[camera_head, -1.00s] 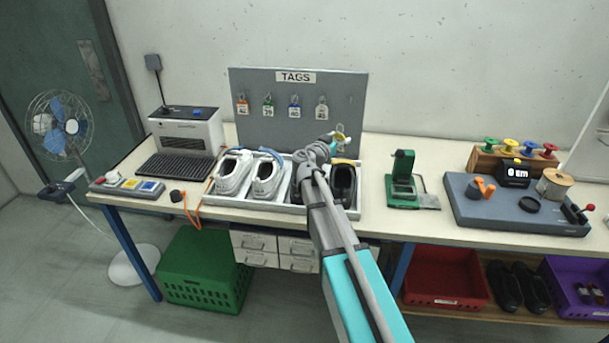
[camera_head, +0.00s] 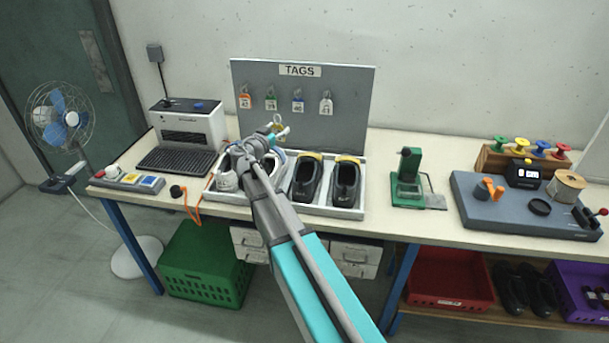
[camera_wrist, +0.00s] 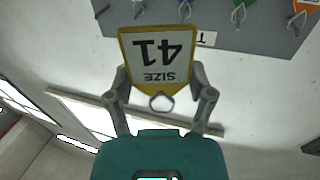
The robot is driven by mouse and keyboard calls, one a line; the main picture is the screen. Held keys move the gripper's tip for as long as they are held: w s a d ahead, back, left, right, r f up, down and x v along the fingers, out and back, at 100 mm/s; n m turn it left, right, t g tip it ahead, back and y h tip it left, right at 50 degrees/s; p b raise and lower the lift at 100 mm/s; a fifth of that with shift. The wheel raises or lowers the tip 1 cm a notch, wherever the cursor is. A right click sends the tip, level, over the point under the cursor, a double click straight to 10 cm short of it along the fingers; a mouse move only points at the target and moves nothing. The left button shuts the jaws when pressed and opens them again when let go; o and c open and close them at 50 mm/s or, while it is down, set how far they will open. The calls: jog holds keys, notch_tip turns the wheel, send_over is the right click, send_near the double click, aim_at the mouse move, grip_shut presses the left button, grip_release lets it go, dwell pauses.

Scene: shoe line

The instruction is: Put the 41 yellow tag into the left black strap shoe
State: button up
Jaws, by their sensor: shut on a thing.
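My gripper (camera_head: 278,132) is shut on the yellow-edged tag (camera_head: 278,121), up in front of the tag board and above the white shoes. In the wrist view the tag (camera_wrist: 158,58) reads "SIZE 41" upside down, between the two fingers, with its ring toward my palm. The left black strap shoe (camera_head: 306,181) lies in the grey tray (camera_head: 330,211), its opening clear, to the right of and below my gripper. The right black strap shoe (camera_head: 346,185) is beside it. Both have yellow at the top rear edge.
White shoes (camera_head: 228,181) at the tray's left are partly hidden by my arm. The tag board (camera_head: 345,100) with several hanging tags stands behind. A printer-like box (camera_head: 190,130) is left; a green device (camera_head: 408,180) is right of the tray.

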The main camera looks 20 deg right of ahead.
jog(key=shift+s, duration=0.1)
dwell(0.3)
jog(key=shift+d+g, duration=0.3)
jog(key=shift+d, duration=0.05)
jog(key=s+d+f+m+g+h+b, duration=0.1)
jog(key=s+d+m+g+h, duration=0.3)
jog(key=d+m+g, duration=0.3)
jog(key=shift+s+d+g, duration=0.45)
jog(key=shift+d+g, duration=0.15)
jog(key=shift+g, duration=0.7)
jog(key=shift+f, duration=0.2)
jog(key=shift+f+b, duration=2.9)
jog(key=shift+b, duration=0.25)
